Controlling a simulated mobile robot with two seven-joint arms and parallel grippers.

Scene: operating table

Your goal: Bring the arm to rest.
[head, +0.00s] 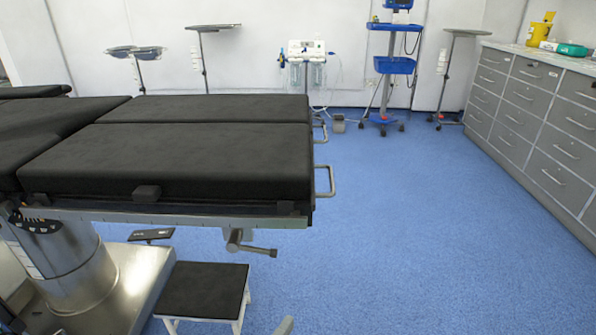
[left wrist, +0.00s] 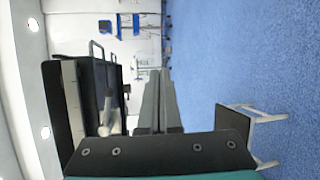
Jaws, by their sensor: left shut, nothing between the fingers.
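My left gripper (head: 285,326) shows only as a small light grey tip at the bottom edge of the head view, right of the step stool. In the left wrist view its two long grey fingers (left wrist: 158,100) lie together, shut with nothing between them. They point out over open space below the level of the table top, touching nothing that I can see. The rest of the left arm is out of the head view. My right gripper is in neither view.
The black operating table (head: 180,155) fills the left side, with a metal clamp (head: 240,243) below its edge. A black-topped step stool (head: 203,290) stands in front. Grey drawers (head: 520,110) line the right. Blue floor (head: 410,230) between is clear.

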